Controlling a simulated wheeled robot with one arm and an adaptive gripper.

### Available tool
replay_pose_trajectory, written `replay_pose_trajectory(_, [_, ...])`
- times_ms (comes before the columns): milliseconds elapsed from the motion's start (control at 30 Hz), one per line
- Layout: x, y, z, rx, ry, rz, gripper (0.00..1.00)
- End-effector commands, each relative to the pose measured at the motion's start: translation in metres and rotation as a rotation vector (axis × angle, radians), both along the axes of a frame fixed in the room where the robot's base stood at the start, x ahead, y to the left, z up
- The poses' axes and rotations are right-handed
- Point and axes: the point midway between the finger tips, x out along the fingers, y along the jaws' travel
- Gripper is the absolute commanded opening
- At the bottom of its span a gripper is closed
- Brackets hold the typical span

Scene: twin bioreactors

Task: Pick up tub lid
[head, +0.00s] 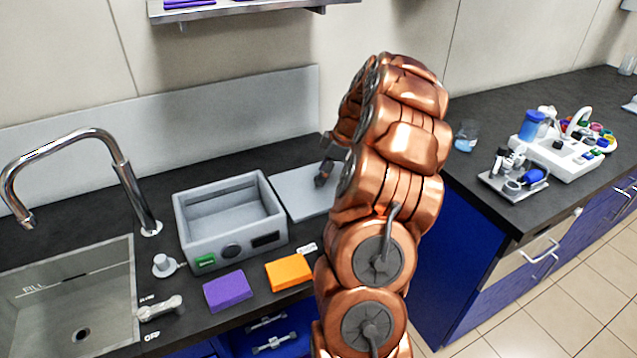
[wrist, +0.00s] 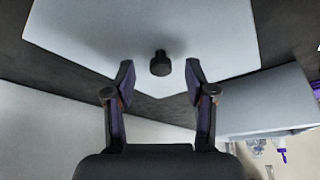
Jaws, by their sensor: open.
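The tub lid is a flat pale grey panel (head: 297,193) lying on the dark counter just right of the open grey tub (head: 185,225). In the wrist view the lid (wrist: 90,30) fills the upper part, with a short black knob (wrist: 160,64) standing on it. My gripper (wrist: 160,80) is open and empty, its two fingers on either side of the knob and slightly short of it in the picture. No contact shows; the height gap is unclear. In the head view my copper arm hides part of the lid and most of my gripper.
A purple block (head: 228,291) and an orange block (head: 285,272) lie before the tub. A sink (head: 110,300) with a tall tap (head: 120,165) is left. A shelf (head: 235,10) hangs above. The right counter holds a white rack (head: 560,155) and a small tray (head: 512,187).

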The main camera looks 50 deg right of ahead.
Motion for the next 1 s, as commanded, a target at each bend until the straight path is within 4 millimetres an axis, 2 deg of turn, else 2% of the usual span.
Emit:
replay_pose_trajectory(167, [0.005, 0.005, -0.017, 0.004, 0.003, 0.0, 0.55])
replay_pose_trajectory(367, [0.006, 0.005, -0.018, 0.002, 0.001, 0.0, 0.55])
replay_pose_trajectory(900, [0.006, 0.005, -0.018, 0.002, 0.001, 0.001, 0.0])
replay_pose_trajectory(1000, [0.006, 0.005, -0.017, 0.002, 0.001, 0.001, 0.0])
